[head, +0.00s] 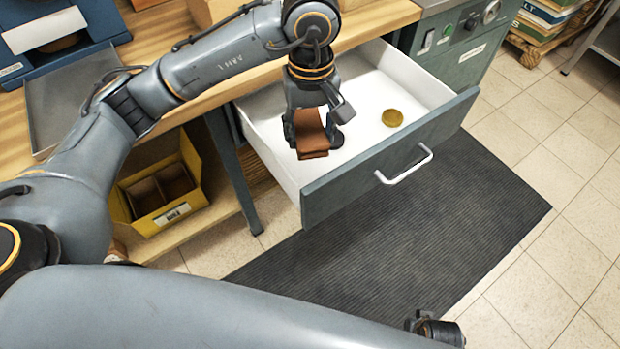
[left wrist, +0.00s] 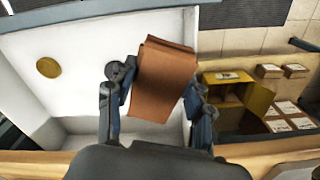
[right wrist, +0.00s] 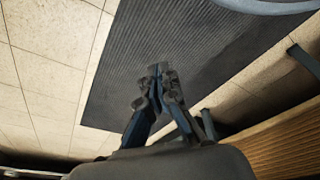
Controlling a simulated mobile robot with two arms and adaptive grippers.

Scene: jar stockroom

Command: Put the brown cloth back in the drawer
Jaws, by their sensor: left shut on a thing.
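The brown cloth (head: 311,143) is a folded piece held by my left gripper (head: 318,128), over the inside of the open white drawer (head: 366,88) with a grey front. In the left wrist view the cloth (left wrist: 163,80) sits between the two fingers of the left gripper (left wrist: 155,88), with the drawer's white floor behind it. I cannot tell whether the cloth touches the drawer floor. My right gripper (right wrist: 160,78) is empty, its fingertips together, above the dark floor mat; only a bit of it shows at the head view's bottom edge.
A round gold lid (head: 392,118) lies in the drawer, right of the cloth. The drawer's white handle (head: 405,166) faces the dark ribbed mat (head: 400,225). A yellow divided box (head: 160,190) stands on the lower shelf at left. A grey tray (head: 65,95) lies on the wooden bench.

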